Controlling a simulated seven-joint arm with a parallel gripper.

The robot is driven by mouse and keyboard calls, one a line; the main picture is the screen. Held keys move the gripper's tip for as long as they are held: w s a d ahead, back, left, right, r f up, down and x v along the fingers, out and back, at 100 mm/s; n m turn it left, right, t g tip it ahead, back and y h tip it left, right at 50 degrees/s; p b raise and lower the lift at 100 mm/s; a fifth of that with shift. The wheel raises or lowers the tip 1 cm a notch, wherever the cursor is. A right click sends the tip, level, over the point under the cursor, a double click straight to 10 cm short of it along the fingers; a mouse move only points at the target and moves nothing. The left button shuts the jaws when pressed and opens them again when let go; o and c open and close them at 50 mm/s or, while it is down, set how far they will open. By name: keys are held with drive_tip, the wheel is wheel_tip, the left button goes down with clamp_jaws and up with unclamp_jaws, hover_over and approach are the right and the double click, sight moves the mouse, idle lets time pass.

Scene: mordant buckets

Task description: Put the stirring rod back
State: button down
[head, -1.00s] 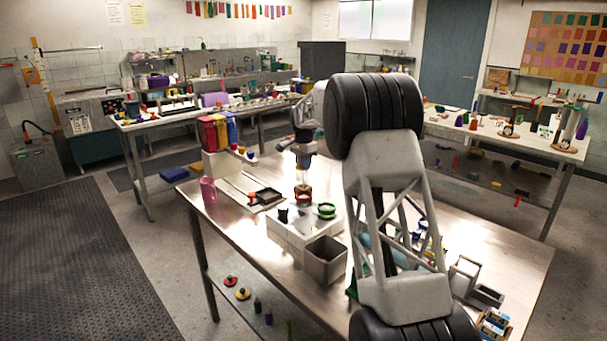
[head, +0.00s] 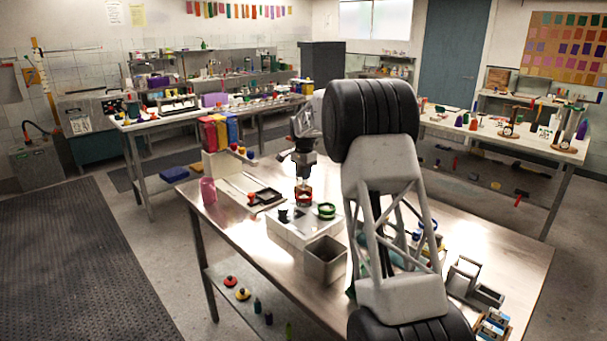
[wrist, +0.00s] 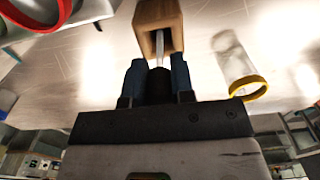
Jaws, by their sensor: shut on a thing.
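In the wrist view, my gripper (wrist: 158,78) has two blue fingers shut on the dark end of the stirring rod (wrist: 159,50). The rod's pale thin shaft runs from the fingers to the hollow wooden block (wrist: 158,14), and its far end is hidden by the block's opening.
A green-ringed item (head: 326,211) stands close to the right on a white block (head: 284,232). A grey open bin (head: 325,262) is in front, a pink bottle (head: 208,191) at left. The wrist view shows a yellow-rimmed clear jar (wrist: 247,87) and a red rim (wrist: 36,24) beside the wooden block.

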drive_tip(key=shift+f, duration=0.1)
drive_tip(key=c, duration=1)
unclamp_jaws()
drive_tip(key=shift+o, duration=0.2)
wheel_tip(320, 180, up, 12)
drive_tip(key=shift+r, duration=0.15)
drive_tip(key=shift+r, duration=0.1)
